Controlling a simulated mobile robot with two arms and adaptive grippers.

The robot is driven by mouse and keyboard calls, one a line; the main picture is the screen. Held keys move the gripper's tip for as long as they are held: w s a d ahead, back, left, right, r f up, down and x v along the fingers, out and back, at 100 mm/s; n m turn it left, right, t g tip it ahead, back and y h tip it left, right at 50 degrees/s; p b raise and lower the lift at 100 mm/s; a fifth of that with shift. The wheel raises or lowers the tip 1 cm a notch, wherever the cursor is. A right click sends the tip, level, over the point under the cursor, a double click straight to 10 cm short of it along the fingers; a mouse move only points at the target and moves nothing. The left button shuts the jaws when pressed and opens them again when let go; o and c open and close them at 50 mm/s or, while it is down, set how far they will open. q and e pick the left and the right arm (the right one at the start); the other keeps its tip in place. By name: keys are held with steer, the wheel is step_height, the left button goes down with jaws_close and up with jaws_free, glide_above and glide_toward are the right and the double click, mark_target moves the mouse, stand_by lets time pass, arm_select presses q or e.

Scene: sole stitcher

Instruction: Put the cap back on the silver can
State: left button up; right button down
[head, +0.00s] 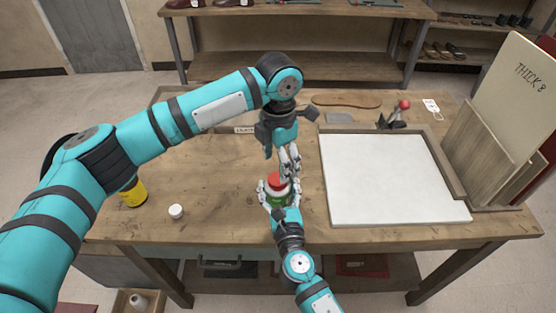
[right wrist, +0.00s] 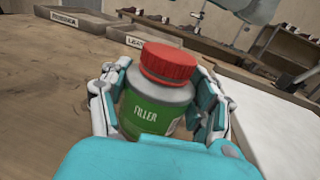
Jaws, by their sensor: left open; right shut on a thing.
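A grey-silver can with a green FILLER label (right wrist: 152,114) stands upright between the fingers of my right gripper (head: 275,190), which is shut on it. The label is mostly hidden in the head view. A red ribbed cap (right wrist: 168,64) sits level on top of the can and also shows in the head view (head: 277,180); I cannot tell whether it is screwed down. My left gripper (head: 289,162) is open, pointing down just above and behind the cap. I cannot tell whether its fingers touch the cap.
A yellow can (head: 135,193) stands at left, partly behind my left arm. A small white round thing (head: 176,211) is beside it. A white board (head: 385,180) fills the right of the workbench (head: 215,215). Labelled trays (right wrist: 75,18) stand behind.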

arm_select(q)
steer(key=n, duration=0.7)
steer(key=shift+r, duration=0.25)
steer(key=n, duration=0.6)
steer(key=shift+r+n, duration=0.2)
steer(key=shift+n, duration=0.1)
steer(key=n, duration=0.6)
steer(key=shift+r+n, duration=0.2)
steer(key=shift+n, duration=0.1)
steer(key=n, duration=0.4)
steer(key=shift+r, duration=0.15)
steer(key=n, duration=0.4)
steer(key=shift+r+n, duration=0.15)
steer(key=shift+n, duration=0.15)
steer(key=n, duration=0.4)
steer(key=shift+r, duration=0.15)
steer(key=n, duration=0.6)
steer(key=shift+r, duration=0.2)
steer(key=n, duration=0.6)
steer(key=shift+r+n, duration=0.25)
steer(key=shift+n, duration=0.15)
steer(key=n, duration=0.5)
steer(key=shift+r+n, duration=0.15)
steer(key=shift+n, duration=0.25)
